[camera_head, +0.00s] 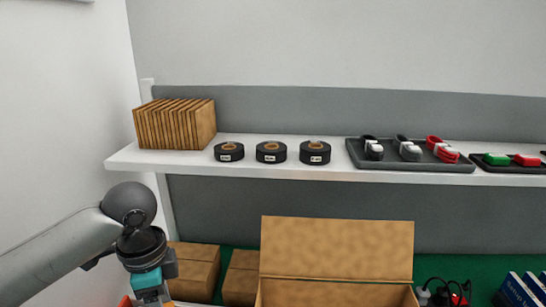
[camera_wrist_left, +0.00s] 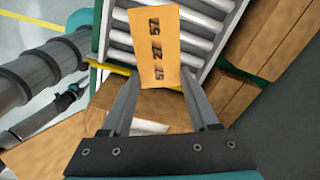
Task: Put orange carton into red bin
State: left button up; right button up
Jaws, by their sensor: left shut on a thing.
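An orange carton (camera_wrist_left: 157,45) with dark printed numbers shows in the left wrist view, its lower end between the fingertips. My left gripper (camera_wrist_left: 160,82) is shut on it. In the head view my left arm comes in from the left, and its fingers and the carton are not clearly seen at the bottom edge. A small orange-red patch (camera_head: 125,300) shows beside my wrist at the bottom edge of the head view; I cannot tell whether it is the red bin. My right gripper is not in view.
A white shelf (camera_head: 300,170) holds brown boards (camera_head: 175,125), three black tape rolls and a dark tray (camera_head: 415,163) of cables. Below stand an open cardboard box (camera_head: 336,250) and closed cartons (camera_head: 195,270). A roller conveyor (camera_wrist_left: 205,20) lies beneath the carton in the wrist view.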

pick_arm(q)
jog(key=n, duration=0.2)
jog(key=s+d+n, duration=0.1)
jog(key=shift+d+r+n+b, duration=0.2)
jog(key=shift+r+n+b, duration=0.1)
jog(key=shift+r+n, duration=0.1)
jog(key=s+n, duration=0.1)
jog(key=n, duration=0.2)
jog(key=s+d+r+n+b, duration=0.1)
jog(key=n, duration=0.2)
jog(key=s+d+n, duration=0.1)
jog(key=n, duration=0.3)
jog(key=shift+s+d+r, duration=0.15)
jog(key=shift+r, duration=0.1)
